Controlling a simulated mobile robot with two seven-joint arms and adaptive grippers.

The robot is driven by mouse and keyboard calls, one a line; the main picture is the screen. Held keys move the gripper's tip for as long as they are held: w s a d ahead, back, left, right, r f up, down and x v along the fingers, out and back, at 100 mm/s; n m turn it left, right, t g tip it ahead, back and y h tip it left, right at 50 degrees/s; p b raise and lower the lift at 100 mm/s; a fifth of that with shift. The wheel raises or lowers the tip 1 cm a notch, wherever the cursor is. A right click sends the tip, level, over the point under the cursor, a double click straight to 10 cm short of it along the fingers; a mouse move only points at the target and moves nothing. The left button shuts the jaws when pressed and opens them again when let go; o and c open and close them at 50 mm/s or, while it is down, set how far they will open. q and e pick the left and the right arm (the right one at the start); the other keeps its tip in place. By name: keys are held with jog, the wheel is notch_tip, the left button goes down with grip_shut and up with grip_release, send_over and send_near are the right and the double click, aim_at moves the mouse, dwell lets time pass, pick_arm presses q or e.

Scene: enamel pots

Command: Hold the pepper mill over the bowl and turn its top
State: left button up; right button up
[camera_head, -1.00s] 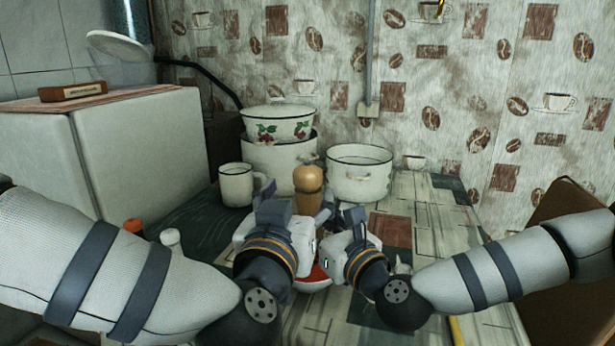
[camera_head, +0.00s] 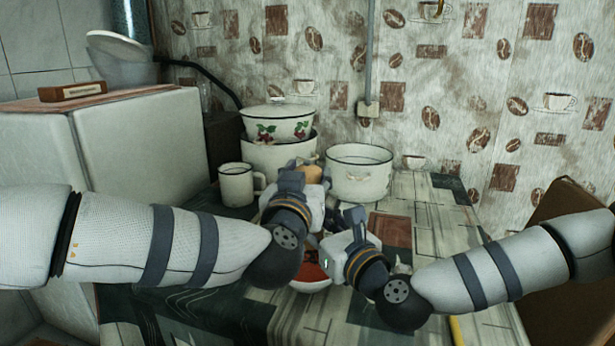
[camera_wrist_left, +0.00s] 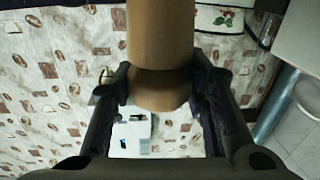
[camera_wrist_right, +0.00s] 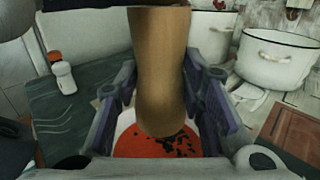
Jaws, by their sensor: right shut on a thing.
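The wooden pepper mill (camera_head: 307,174) stands upright over the bowl (camera_head: 312,287), which holds red food. Black specks lie on the food in the right wrist view. My right gripper (camera_wrist_right: 160,95) is shut on the mill's body (camera_wrist_right: 160,50), above the bowl. My left gripper (camera_wrist_left: 160,85) is at the mill's top, with one finger on each side of the wood (camera_wrist_left: 160,40). Whether its fingers touch the wood I cannot tell. In the head view the left gripper hides most of the mill.
A white mug (camera_head: 236,186), a white pot (camera_head: 360,175) and stacked enamel pots with a cherry-patterned bowl (camera_head: 278,125) stand behind my grippers. The table's right part (camera_head: 440,215) is mostly clear.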

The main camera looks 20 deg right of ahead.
pick_arm(q)
jog(key=m+g+h, duration=0.2)
jog(key=h, duration=0.1)
jog(key=shift+w+a+m+h, duration=0.1)
jog(key=shift+m+h, duration=0.2)
jog(key=shift+m+g+h, duration=1)
jog(key=shift+g+h, duration=0.1)
jog(key=shift+g, duration=0.1)
jog(key=o, duration=1.2)
jog(key=v, duration=1.2)
jog(key=shift+c, duration=0.2)
